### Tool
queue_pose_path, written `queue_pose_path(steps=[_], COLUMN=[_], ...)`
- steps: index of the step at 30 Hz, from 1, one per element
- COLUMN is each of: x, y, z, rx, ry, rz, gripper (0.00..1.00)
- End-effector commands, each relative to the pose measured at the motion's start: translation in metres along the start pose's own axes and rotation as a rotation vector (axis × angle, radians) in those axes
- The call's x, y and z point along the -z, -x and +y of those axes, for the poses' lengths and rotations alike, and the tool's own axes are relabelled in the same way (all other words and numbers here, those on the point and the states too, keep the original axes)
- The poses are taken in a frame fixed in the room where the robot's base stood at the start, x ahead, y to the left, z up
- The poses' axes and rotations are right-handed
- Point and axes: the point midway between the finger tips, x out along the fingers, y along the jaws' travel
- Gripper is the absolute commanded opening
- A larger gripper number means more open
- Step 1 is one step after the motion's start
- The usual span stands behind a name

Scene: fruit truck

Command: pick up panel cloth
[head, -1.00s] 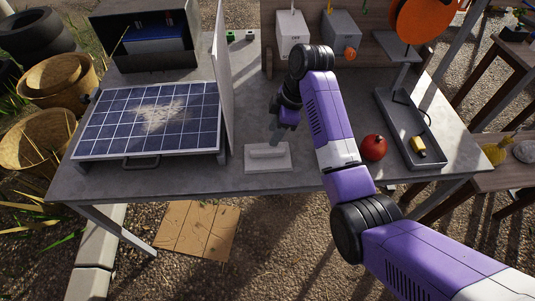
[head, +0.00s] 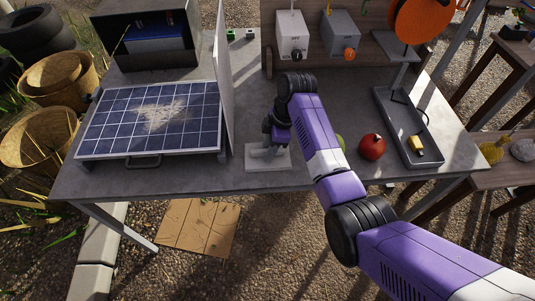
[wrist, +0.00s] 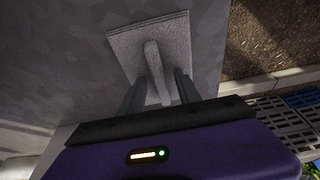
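The panel cloth appears to be the pale flat pad (head: 282,160) with a raised grip bar, lying on the grey table near its front edge. It also shows in the wrist view (wrist: 126,43), with its bar (wrist: 157,70) running between my fingers. My gripper (head: 264,150) is low over the pad, and in the wrist view my gripper (wrist: 158,92) has its two fingers apart, one on each side of the bar. Gaps show between bar and fingers. The arm hides part of the pad in the head view.
A solar panel (head: 105,118) with a dusty patch lies left of the pad, beyond an upright divider (head: 224,75). A red round fruit (head: 371,146) and a partly hidden green one (head: 340,142) are to the right. A grey tray (head: 428,153) holds a yellow block (head: 416,143).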

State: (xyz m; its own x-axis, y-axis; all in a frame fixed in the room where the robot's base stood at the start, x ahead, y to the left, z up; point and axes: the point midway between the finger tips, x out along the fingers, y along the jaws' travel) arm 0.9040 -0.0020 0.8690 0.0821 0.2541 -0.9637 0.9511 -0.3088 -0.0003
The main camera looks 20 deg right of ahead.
Motion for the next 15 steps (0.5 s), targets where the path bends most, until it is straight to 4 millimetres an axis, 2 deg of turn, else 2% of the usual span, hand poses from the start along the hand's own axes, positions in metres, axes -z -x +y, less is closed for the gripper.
queue_pose_path(steps=[2, 6, 8, 15], x=[-0.0001, -0.0001, -0.0002, -0.0001], y=[0.0001, 0.0002, 0.0003, 0.0005], z=[0.0, 0.0, 0.0, 0.0001], rx=[0.0, 0.0, 0.0, 0.0], ry=[0.0, 0.0, -0.001, 0.0], rz=[0.0, 0.0, 0.0, 0.0], gripper=[0.38, 0.11, 0.0, 0.0])
